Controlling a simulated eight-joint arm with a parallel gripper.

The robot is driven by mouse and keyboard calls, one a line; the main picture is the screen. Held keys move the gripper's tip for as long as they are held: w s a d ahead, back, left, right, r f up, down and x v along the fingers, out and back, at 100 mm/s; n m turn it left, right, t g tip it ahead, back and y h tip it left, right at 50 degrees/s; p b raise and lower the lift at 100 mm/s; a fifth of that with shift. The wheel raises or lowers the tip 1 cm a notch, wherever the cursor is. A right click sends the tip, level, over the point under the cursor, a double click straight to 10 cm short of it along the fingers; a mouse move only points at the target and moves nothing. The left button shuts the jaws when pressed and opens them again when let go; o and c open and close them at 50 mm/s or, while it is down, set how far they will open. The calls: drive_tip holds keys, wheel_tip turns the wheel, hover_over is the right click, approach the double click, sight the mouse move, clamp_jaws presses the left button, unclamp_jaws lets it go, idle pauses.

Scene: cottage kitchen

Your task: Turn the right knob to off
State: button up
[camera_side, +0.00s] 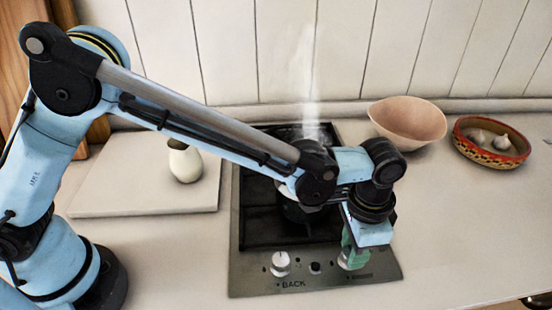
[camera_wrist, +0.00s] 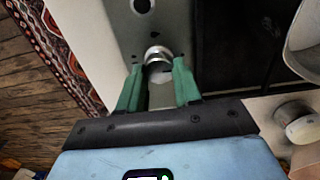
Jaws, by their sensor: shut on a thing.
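The hob (camera_side: 240,270) has a steel front panel marked BACK, with a white left knob (camera_side: 281,260) and a right knob (camera_side: 350,263). My gripper (camera_side: 352,255) points down over the right knob, with its green fingers on either side of it. In the wrist view the pale round right knob (camera_wrist: 157,56) lies at the tips of the two green fingers, and my gripper (camera_wrist: 158,78) is shut on it. The fingers partly hide this knob in the side view. I cannot tell which way its mark points.
A small dark button (camera_side: 315,268) sits between the knobs. Pale steam (camera_side: 309,60) rises behind my arm. A white vase (camera_side: 184,162) stands on a pale board (camera_side: 120,195) at the left. A pink bowl (camera_side: 408,123) and a patterned bowl (camera_side: 468,150) stand back right. The right front counter is clear.

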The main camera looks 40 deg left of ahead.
idle(0.4)
drive_tip(key=o, duration=1)
drive_tip(key=shift+o, duration=0.2)
drive_tip(key=shift+r, duration=0.15)
wheel_tip(320, 180, up, 12)
